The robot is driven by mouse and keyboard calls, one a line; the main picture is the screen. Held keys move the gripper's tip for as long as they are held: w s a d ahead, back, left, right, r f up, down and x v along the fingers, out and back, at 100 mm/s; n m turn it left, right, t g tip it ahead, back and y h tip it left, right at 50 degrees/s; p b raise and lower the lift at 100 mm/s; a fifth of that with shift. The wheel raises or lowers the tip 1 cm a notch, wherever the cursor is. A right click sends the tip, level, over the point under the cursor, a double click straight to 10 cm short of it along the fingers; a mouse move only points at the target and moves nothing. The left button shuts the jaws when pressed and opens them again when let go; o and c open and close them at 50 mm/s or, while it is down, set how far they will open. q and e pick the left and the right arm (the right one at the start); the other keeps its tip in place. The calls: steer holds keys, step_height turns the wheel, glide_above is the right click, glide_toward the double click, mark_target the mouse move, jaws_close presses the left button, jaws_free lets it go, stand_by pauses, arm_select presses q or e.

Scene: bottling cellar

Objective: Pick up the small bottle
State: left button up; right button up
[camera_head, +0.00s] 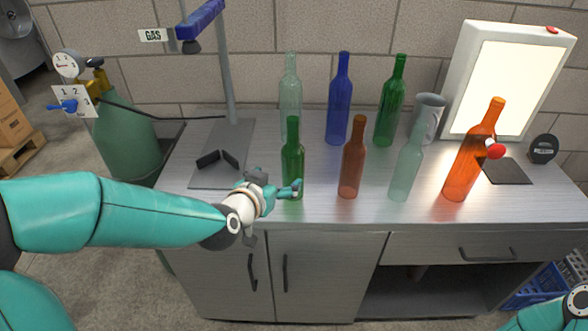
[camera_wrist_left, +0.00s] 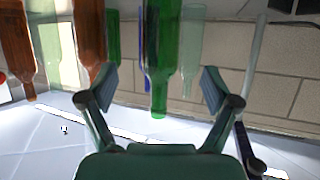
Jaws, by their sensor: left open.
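Several bottles stand on the metal bench; which one counts as the small bottle is not plain. A short green bottle (camera_head: 293,165) stands at the left of the front row. My left gripper (camera_head: 284,190) is open at its lower body, the fingers pointing right. In the left wrist view, which is upside down, the green bottle (camera_wrist_left: 162,50) is seen between the two spread fingers (camera_wrist_left: 155,88), and neither finger pad appears to touch it. A brown bottle (camera_head: 352,160) and a pale clear one (camera_head: 405,168) stand to its right. My right gripper is out of view.
Behind stand clear (camera_head: 290,85), blue (camera_head: 339,100) and green (camera_head: 390,100) bottles. A large orange bottle (camera_head: 467,165) stands right, near a lit panel (camera_head: 505,80). A lamp stand (camera_head: 228,80) rises at left. The front strip of bench (camera_head: 330,212) is bare.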

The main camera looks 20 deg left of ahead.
mark_target(290, 128)
arm_select(q)
steer(key=x, duration=0.5)
steer(key=shift+w+f, duration=0.1)
steer(key=shift+w, duration=0.1)
steer(key=shift+r+p+x, duration=0.15)
steer(key=shift+p+x, duration=0.2)
steer(key=shift+x, duration=1)
steer(key=shift+r+p+x, duration=0.1)
steer(key=shift+p+x, duration=0.25)
steer(key=shift+x, duration=1)
steer(key=shift+w+a+r, duration=0.1)
steer(key=shift+a, duration=0.05)
steer(key=c, duration=1.5)
steer(key=shift+r, duration=0.1)
steer(key=shift+r, duration=0.55)
step_height(290, 128, up, 10)
steer(key=p, duration=0.3)
steer(key=shift+f, duration=0.2)
step_height(290, 128, up, 9)
steer(key=p, duration=0.5)
steer(key=shift+p, duration=0.3)
